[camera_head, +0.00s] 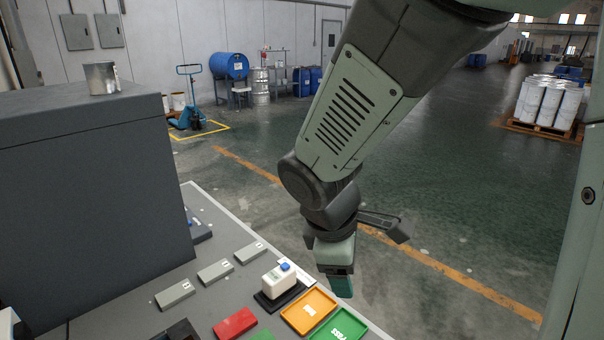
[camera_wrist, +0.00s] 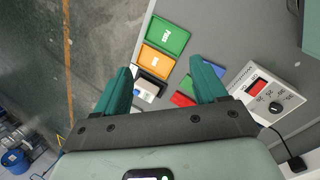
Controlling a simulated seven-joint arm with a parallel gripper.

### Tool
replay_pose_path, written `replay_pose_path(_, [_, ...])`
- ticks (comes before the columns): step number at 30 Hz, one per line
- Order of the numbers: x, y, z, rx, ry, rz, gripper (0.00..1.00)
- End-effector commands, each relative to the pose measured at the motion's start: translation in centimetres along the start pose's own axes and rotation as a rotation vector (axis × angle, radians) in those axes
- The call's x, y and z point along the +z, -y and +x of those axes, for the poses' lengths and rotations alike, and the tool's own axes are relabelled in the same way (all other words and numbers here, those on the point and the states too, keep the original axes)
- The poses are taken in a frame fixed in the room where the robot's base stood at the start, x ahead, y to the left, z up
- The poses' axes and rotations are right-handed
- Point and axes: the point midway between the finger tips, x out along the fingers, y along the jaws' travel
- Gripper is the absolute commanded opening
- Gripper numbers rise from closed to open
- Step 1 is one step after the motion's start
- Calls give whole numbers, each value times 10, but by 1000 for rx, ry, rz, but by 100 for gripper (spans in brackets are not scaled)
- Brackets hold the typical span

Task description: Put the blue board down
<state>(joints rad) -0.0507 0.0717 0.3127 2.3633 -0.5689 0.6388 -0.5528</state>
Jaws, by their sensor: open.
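My gripper (camera_head: 341,287) is open above the right edge of the bench, near the orange and green trays. In the wrist view its two teal fingers (camera_wrist: 165,78) stand apart with nothing held between them. I cannot make out a blue board in the head view. The red board (camera_head: 235,323) lies flat on the bench there, with part of a green board (camera_head: 263,335) at the lower picture edge.
An orange tray (camera_head: 308,310) and a green tray (camera_head: 340,328) lie along the bench edge. Several grey blocks (camera_head: 215,271) lie before the large grey cabinet (camera_head: 90,200).

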Motion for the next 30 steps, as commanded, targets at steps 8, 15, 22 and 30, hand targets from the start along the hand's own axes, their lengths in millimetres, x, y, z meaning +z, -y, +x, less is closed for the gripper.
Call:
replay_pose_path(8, [-97, 45, 100, -122, -143, -722, 71])
replay_pose_path(15, [-146, 89, 137, -158, -296, -1046, 71])
replay_pose_path(22, [-156, 103, 161, -162, -321, -1097, 71])
replay_pose_path(30, [-162, 111, 192, -160, -320, -1091, 71])
